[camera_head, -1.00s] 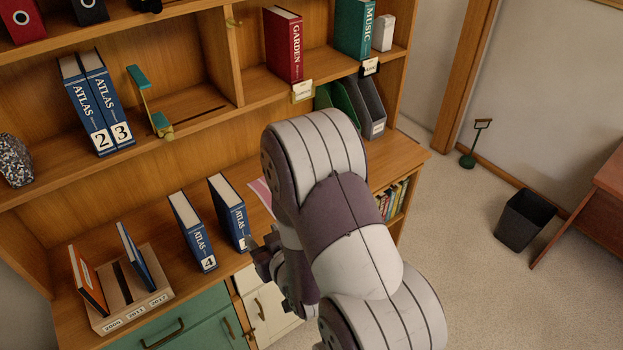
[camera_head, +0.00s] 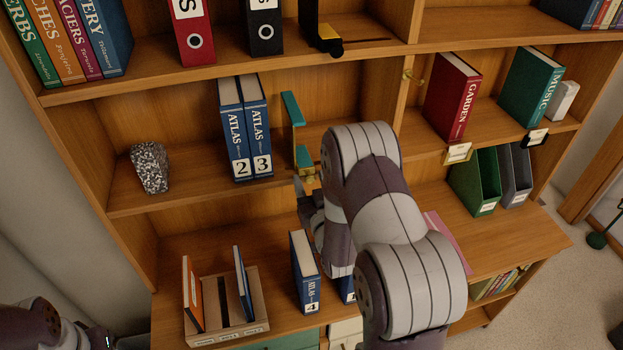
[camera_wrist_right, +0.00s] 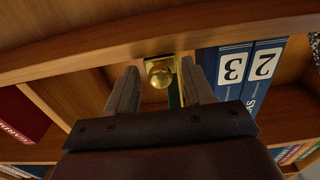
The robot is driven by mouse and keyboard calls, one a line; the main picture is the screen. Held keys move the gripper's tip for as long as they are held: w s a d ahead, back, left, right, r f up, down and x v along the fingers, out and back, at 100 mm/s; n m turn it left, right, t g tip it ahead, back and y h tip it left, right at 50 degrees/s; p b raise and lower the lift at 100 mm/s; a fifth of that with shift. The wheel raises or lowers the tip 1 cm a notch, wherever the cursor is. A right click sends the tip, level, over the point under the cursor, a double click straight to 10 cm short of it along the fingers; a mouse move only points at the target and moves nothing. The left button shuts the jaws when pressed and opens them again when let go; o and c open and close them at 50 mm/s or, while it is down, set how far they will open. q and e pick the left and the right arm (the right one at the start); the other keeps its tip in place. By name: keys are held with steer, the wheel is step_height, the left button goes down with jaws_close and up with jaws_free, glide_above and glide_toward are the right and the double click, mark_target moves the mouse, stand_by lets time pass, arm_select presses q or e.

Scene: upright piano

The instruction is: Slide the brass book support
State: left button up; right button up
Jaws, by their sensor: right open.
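The book support (camera_head: 293,122), green with a brass knob (camera_head: 309,176) at its foot, stands on the middle shelf, right of the blue atlases 2 and 3 (camera_head: 244,128) with a gap between. My right gripper (camera_head: 308,190) is at the shelf's front edge by the knob, partly hidden by my own arm. In the right wrist view its two open fingers (camera_wrist_right: 161,88) point at the shelf edge. The brass knob (camera_wrist_right: 160,73) shows between them, with space on both sides.
A speckled stone (camera_head: 150,167) stands left on the same shelf. A black support (camera_head: 322,38) stands on the shelf above. Atlas 4 (camera_head: 305,272) and a wooden holder (camera_head: 228,310) are on the desk. An upright divider (camera_head: 405,90) stands right of the green support.

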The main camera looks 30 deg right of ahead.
steer(key=shift+w, duration=0.1)
steer(key=shift+s+r, duration=0.1)
steer(key=shift+s, duration=0.15)
steer(key=c, duration=0.3)
steer(key=shift+s, duration=0.1)
jaws_close()
steer(key=s+d+b, duration=0.3)
steer(key=d, duration=1.1)
steer(key=shift+s+d+b, duration=0.25)
steer(key=shift+b, duration=0.1)
